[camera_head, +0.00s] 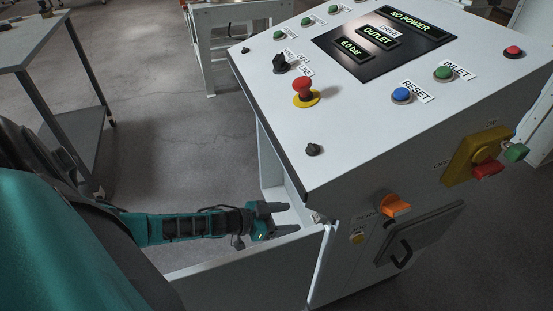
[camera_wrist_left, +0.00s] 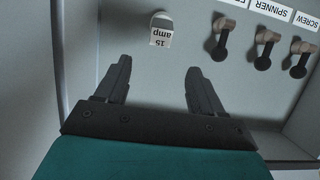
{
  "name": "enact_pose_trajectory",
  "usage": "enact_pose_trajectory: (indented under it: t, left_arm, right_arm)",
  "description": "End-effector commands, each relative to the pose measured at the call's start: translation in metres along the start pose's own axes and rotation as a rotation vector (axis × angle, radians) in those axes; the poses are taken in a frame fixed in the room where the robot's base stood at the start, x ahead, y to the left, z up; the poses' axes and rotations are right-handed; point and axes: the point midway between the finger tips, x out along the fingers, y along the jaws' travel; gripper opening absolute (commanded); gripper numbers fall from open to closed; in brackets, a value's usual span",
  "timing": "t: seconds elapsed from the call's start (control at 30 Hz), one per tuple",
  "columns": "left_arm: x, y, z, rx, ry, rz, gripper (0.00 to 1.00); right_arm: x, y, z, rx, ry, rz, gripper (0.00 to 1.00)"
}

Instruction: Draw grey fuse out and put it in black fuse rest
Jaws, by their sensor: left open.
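In the left wrist view, a pale grey rounded piece with a "15 amp" label (camera_wrist_left: 161,28) is on the cabinet's inner wall; it looks like the grey fuse. My left gripper (camera_wrist_left: 157,68) is open and empty, with the labelled piece beyond the gap between its fingertips and apart from them. In the head view the same gripper (camera_head: 290,218) is at the open side of the white cabinet, and the fuse is hidden there. I cannot make out the black fuse rest in either view. My right gripper is not in view.
Several black-handled levers (camera_wrist_left: 262,55) with labels such as "SPINNER" and "SCREW" are right of the fuse. The white control cabinet (camera_head: 370,130) has a red emergency button (camera_head: 303,88) on top. An open white door panel (camera_head: 250,270) lies below my left gripper.

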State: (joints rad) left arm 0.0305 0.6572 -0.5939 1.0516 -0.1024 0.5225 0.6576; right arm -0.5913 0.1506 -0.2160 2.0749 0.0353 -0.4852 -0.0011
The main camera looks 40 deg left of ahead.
Motion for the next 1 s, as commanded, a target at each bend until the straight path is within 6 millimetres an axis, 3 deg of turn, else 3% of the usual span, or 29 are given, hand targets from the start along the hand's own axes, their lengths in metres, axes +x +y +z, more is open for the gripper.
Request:
enact_pose_trajectory:
  t: [0.3,0.5,0.7,1.0]
  left_arm:
    - [0.065,0.0,0.003,0.0,0.002,0.0,0.68]
    - [0.096,0.0,0.003,0.0,0.001,0.0,0.68]
    - [0.11,0.0,0.002,0.0,-0.001,-0.001,0.68]
    - [0.113,0.0,0.001,0.0,-0.001,0.0,0.68]
  right_arm:
    - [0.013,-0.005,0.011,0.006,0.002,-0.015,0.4]
    - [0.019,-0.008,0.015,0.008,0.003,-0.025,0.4]
    - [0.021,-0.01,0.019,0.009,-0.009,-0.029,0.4]
    - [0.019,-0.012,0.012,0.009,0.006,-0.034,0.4]
